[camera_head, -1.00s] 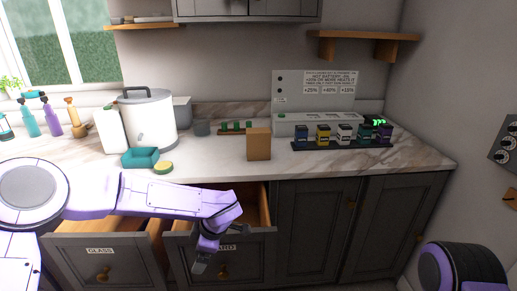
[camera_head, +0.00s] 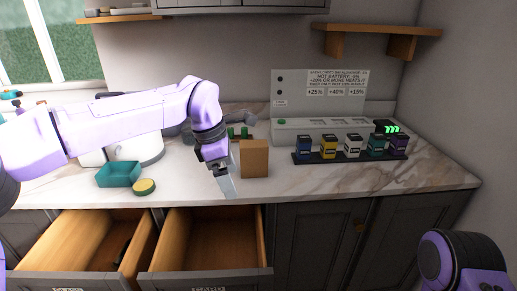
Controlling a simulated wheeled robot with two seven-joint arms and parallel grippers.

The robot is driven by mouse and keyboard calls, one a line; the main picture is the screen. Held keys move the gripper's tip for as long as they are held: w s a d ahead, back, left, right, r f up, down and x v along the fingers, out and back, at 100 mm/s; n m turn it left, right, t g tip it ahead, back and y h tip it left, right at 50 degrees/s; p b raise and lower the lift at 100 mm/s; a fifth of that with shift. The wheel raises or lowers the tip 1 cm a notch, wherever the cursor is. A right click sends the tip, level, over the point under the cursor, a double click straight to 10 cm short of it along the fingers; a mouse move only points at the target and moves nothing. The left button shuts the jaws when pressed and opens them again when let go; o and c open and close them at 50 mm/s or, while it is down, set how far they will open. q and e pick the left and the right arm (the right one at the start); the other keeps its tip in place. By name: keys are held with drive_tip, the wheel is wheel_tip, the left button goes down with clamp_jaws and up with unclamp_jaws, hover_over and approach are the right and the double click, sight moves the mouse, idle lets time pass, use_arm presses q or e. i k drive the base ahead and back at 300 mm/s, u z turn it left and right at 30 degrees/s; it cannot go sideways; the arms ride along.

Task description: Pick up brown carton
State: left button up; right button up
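The brown carton (camera_head: 254,158) stands upright on the marble counter, near the middle of the head view. My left gripper (camera_head: 228,187) hangs from the purple arm just left of the carton, pointing down toward the counter's front. A small gap shows between its fingers and the carton. The fingers are seen nearly edge-on, so I cannot tell whether they are open or shut. My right arm shows only as a dark and purple link at the lower right; its gripper is out of view.
Two drawers (camera_head: 206,238) stand open below the counter. A teal tray (camera_head: 119,174) and a round yellow sponge (camera_head: 144,187) lie to the left. Several coloured battery-like blocks stand in a dark rack (camera_head: 350,155) at the right. Bare counter (camera_head: 330,180) lies right of the carton.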

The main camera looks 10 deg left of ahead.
sight(254, 153)
drive_tip(key=i, duration=0.9)
